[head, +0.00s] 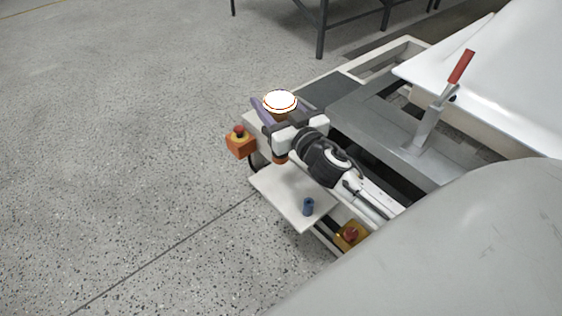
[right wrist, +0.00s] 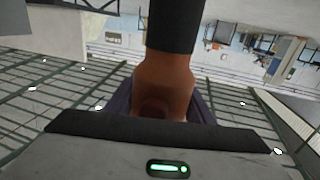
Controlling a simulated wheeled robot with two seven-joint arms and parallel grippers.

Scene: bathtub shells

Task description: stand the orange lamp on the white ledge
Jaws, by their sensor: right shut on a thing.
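The orange lamp (head: 280,101) shows its round white top with an orange rim in the head view. In the right wrist view its orange body (right wrist: 165,86) stands between the purple fingers, with a black section beyond it. My right gripper (head: 272,112) is shut on the lamp. The white ledge (head: 280,185) is a flat plate just nearer than the gripper, partly covered by my right arm. I cannot tell whether the lamp touches anything below, as the gripper hides that part. My left gripper is not in view.
A blue cylinder (head: 308,206) stands on the white ledge. An orange box with a red button (head: 240,142) sits left of the gripper, and a yellow one (head: 351,235) is lower right. A red-handled lever (head: 440,100) rises by the white tub shell (head: 520,60). Floor at left is clear.

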